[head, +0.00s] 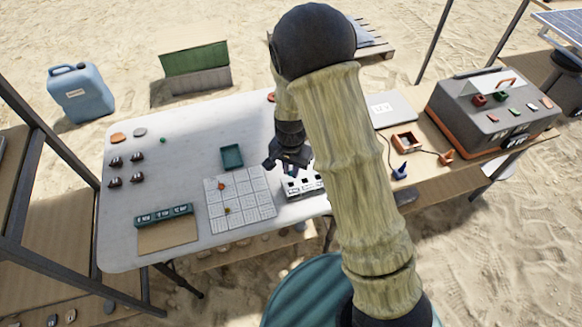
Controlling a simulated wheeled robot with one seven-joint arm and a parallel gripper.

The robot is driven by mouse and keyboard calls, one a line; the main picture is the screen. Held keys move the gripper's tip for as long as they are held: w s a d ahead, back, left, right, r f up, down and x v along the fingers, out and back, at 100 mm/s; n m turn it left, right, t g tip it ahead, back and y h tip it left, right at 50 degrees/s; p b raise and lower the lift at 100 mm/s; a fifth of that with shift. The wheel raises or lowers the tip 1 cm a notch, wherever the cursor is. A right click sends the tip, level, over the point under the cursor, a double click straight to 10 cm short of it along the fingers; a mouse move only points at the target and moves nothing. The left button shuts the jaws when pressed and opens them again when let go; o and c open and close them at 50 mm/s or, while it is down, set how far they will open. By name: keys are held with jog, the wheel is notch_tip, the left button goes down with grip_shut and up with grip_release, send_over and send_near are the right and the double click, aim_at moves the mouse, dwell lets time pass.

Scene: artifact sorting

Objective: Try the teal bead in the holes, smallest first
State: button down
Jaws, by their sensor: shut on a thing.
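My gripper (283,166) is over the table just left of the white block with holes (303,186), near its upper left end. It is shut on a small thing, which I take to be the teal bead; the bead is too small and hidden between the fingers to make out. The block has a row of dark holes along its face. My arm covers the block's right end, and I cannot tell whether the gripper touches it.
A green tray (232,156) and a white grid sheet (240,212) with small coloured pieces lie left of my gripper. A small green piece (162,140) and several dark pieces lie further left. A labelled green box (164,215) stands at the front. The table's middle left is clear.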

aim_at(291, 172)
jog(key=shift+f+b, duration=1.85)
jog(key=shift+f, duration=0.4)
jog(key=shift+f+p, duration=0.1)
jog(key=shift+p, duration=0.25)
jog(key=shift+s+a, duration=0.1)
jog(key=shift+a, duration=0.05)
jog(key=shift+d, duration=0.25)
dwell(0.4)
jog(key=c, duration=0.9)
grip_release()
jog(key=shift+r+p, duration=2.9)
jog(key=shift+r, duration=0.1)
